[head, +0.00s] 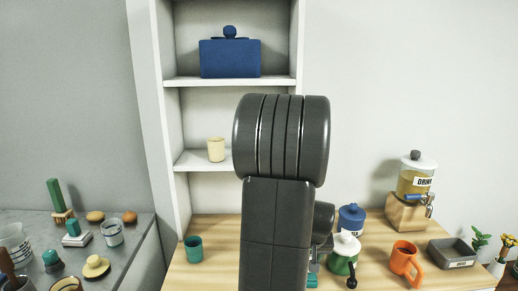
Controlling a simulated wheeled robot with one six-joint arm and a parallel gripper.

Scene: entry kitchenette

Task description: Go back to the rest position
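My arm rises in the middle of the head view, dark grey, with a thick ribbed joint at its top and a link running down to the bottom edge. A smaller dark part of my arm shows just right of that link. My gripper is not seen; the arm blocks the view of the middle of the wooden counter (216,272). Whether the gripper holds anything cannot be told.
White shelves (190,160) behind my arm hold a blue box (230,58) and a cream cup (216,150).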

